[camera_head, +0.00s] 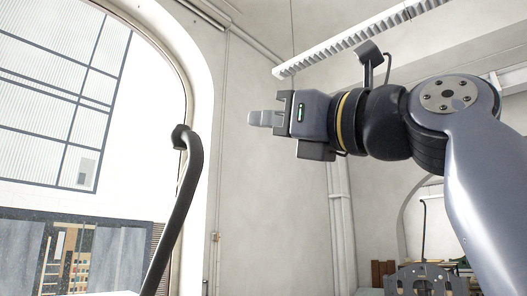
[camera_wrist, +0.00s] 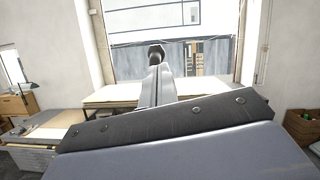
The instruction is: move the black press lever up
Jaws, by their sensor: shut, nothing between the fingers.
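The black press lever (camera_head: 184,190) rises from the bottom edge of the head view, leaning right, then bends to a knob at its top left. Its base is out of view. My gripper (camera_head: 252,118) is shut and empty, pointing left, to the right of the knob and slightly higher in the picture. A gap shows between them. In the wrist view the dark round lever knob (camera_wrist: 156,50) shows just beyond the tips of my shut gripper (camera_wrist: 157,68). The rest of the lever is hidden there behind the fingers.
A tall arched window (camera_head: 95,95) stands behind the lever. Pale work tables (camera_wrist: 112,94) lie below and beyond my gripper in the wrist view. A wooden drawer cabinet (camera_wrist: 18,104) is at left. A dark geared machine part (camera_head: 425,281) sits at lower right in the head view.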

